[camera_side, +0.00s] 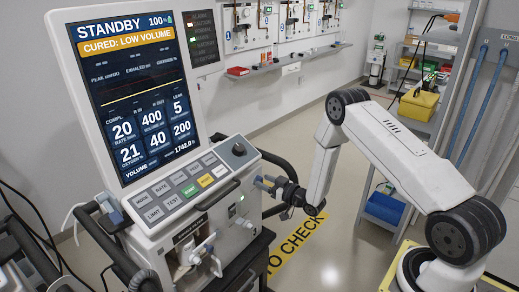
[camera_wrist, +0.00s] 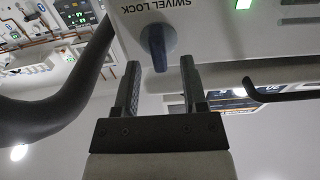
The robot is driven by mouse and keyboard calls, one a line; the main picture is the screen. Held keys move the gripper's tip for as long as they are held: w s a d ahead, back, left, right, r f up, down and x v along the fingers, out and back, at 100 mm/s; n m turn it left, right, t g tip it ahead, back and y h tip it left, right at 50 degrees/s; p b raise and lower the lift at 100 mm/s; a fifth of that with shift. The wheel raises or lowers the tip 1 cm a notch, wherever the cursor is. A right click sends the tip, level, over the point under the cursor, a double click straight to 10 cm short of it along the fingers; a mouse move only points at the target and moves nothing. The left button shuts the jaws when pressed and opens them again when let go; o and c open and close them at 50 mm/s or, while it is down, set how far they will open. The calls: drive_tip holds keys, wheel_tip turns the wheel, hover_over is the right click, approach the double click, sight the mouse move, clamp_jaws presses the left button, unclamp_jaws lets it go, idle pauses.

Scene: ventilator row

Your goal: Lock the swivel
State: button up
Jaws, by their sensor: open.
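The swivel lock is a dark blue-grey lever (camera_wrist: 157,48) on a pale panel, under the label SWIVEL LOCK, which appears upside down in the wrist view. The lever's free end points down the picture, into the gap between the tips of my gripper (camera_wrist: 160,72). A gap shows on each side of the lever, so my jaws are open around its end and not closed on it. In the side view my gripper (camera_side: 266,184) is at the right side of the ventilator (camera_side: 232,215); the lever is hard to make out there.
A dark curved rail (camera_wrist: 60,112) runs along the left of the wrist view, and a dark bar (camera_wrist: 285,92) extends at the right. The ventilator's screen (camera_side: 135,95) reads STANDBY and CURED: LOW VOLUME.

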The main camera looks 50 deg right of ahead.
drive_tip(key=shift+w+a, duration=0.1)
drive_tip(key=shift+w, duration=0.75)
clamp_jaws()
drive_tip(key=shift+n, duration=0.4)
drive_tip(key=n, duration=0.4)
drive_tip(key=shift+a+f+n, duration=0.1)
drive_tip(key=shift+a+n, duration=0.15)
drive_tip(key=shift+n, duration=0.15)
drive_tip(key=n, duration=0.4)
drive_tip(key=shift+a+f+n, duration=0.1)
drive_tip(key=shift+n, duration=0.3)
